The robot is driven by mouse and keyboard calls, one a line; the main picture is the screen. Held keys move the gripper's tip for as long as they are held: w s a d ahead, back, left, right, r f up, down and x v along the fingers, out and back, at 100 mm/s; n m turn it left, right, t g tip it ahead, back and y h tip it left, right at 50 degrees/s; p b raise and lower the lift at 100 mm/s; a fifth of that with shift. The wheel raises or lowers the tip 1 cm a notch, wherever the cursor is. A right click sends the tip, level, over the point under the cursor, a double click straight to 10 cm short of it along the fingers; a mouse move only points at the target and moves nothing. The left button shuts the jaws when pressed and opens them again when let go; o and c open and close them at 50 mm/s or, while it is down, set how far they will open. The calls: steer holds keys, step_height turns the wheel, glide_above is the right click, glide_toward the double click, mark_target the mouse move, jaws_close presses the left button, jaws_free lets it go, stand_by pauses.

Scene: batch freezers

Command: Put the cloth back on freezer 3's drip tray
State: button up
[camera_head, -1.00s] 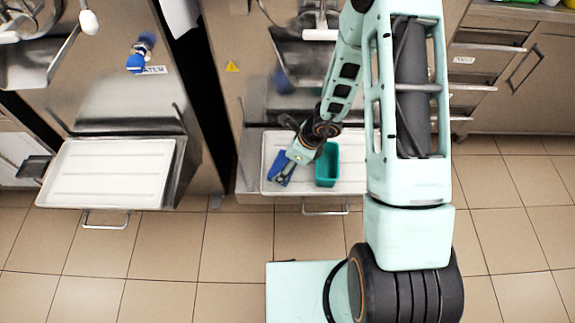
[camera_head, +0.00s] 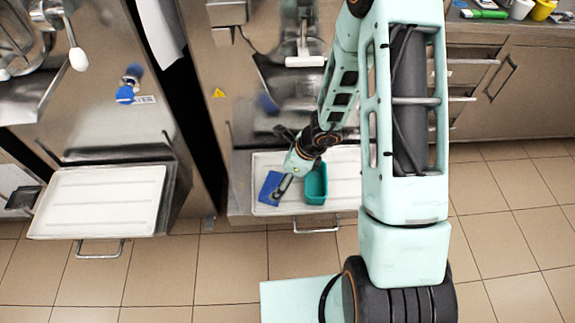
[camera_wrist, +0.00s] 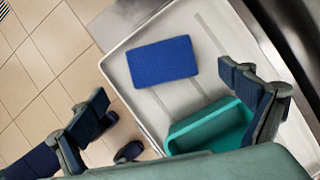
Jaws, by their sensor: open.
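The cloth is a flat blue rectangle (camera_head: 267,187) lying on the white drip tray (camera_head: 262,160) of the right-hand freezer. It lies flat on the tray's floor in the wrist view (camera_wrist: 162,61), apart from the teal bin. My gripper (camera_head: 284,188) is over the tray, between cloth and bin in the head view. In the wrist view my gripper (camera_wrist: 168,90) has its fingers wide apart with nothing between them, and the whole cloth shows beyond them. I see no freezer number.
A teal open bin (camera_head: 316,185) stands on the same tray, right of the cloth and close to my right finger in the wrist view (camera_wrist: 210,128). Another white tray (camera_head: 95,200) under the left freezer is empty.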

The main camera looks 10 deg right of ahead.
steer(key=p+v, duration=0.2)
steer(key=v, duration=0.4)
stand_by(0.4)
